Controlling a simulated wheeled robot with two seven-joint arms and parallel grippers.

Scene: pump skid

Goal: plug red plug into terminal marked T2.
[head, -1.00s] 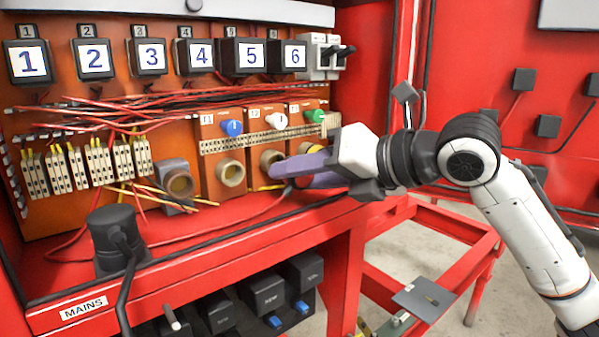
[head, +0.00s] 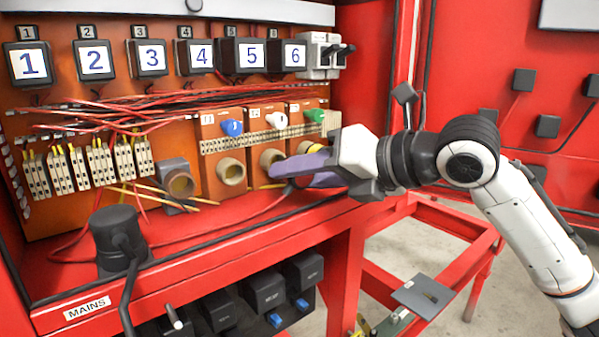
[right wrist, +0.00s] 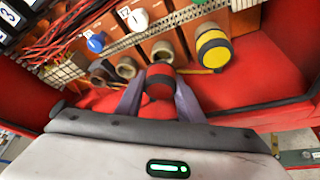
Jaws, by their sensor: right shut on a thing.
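The red plug (right wrist: 160,80), with a dark band, is held between the purple fingers of my right gripper (right wrist: 158,98). In the head view the right gripper (head: 283,170) covers most of the plug. The T2 terminal is a round tan socket (head: 270,160) below a white knob (head: 276,121); it also shows in the right wrist view (right wrist: 163,51), just beyond the plug. The plug's front end points toward this socket and looks close to it. I cannot tell whether they touch. My left gripper is not in view.
The T1 socket (head: 231,171) stands left of T2 under a blue knob (head: 232,128). A yellow-ended cylinder (right wrist: 213,50) stands out close on the right, at the third terminal. A grey socket box (head: 178,184) and a black mains plug (head: 118,240) are further left.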

